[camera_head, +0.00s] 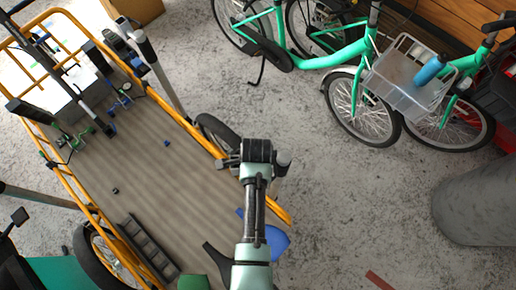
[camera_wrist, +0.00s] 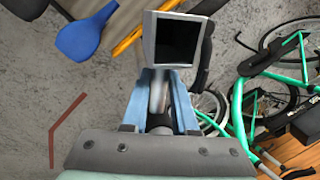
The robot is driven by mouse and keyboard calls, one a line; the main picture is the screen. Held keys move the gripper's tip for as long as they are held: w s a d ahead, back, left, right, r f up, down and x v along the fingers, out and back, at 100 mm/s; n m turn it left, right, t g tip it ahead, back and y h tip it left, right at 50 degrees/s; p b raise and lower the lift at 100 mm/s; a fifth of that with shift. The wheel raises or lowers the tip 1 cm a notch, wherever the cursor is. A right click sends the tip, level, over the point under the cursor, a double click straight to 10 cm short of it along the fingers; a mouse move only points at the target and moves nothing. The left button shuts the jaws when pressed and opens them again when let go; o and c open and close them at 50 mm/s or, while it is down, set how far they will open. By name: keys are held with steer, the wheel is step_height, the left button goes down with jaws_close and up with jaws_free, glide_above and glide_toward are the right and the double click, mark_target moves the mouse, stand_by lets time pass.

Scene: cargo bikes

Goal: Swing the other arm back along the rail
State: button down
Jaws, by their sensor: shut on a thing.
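The cargo bike's yellow rail (camera_head: 185,122) runs along the right side of its flat bed (camera_head: 135,165). A grey arm (camera_head: 158,70) stands by that rail toward the back. Another grey bar (camera_head: 40,196) sticks out past the left rail (camera_head: 62,172). In the wrist view, my gripper's (camera_wrist: 163,75) blue fingers are shut on a grey bar (camera_wrist: 157,95). A square grey piece with a dark face (camera_wrist: 178,40) shows just beyond the fingertips. I cannot tell how they join.
A blue saddle (camera_head: 277,242) is close to my arm's right. Green bicycles (camera_head: 345,55) with a clear crate (camera_head: 405,82) stand at the upper right. A grey round pillar (camera_head: 480,205) is at the right. The concrete floor (camera_head: 350,190) between is mostly clear.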

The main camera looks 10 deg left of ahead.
steer(key=w+m+b, duration=0.1)
steer(key=w+m, duration=0.1)
steer(key=w+m+h, duration=0.1)
steer(key=w+m, duration=0.1)
steer(key=m, duration=0.1)
steer(key=shift+m+b, duration=0.3)
steer(key=shift+b, duration=0.05)
steer(key=w+m+b, duration=0.1)
steer(key=m, duration=0.1)
steer(key=w+d+m, duration=0.1)
steer(key=shift+w+m+h+b, duration=0.2)
steer(key=shift+m+h+b, duration=0.1)
steer(key=shift+m+b, duration=0.1)
steer(key=shift+d, duration=0.1)
steer(key=c, duration=0.7)
jaws_free()
steer(key=shift+r, duration=0.1)
steer(key=v, duration=0.6)
steer(key=b+v, duration=0.1)
steer(key=v, duration=0.5)
steer(key=shift+w+r, duration=0.15)
steer(key=shift+r, duration=0.3)
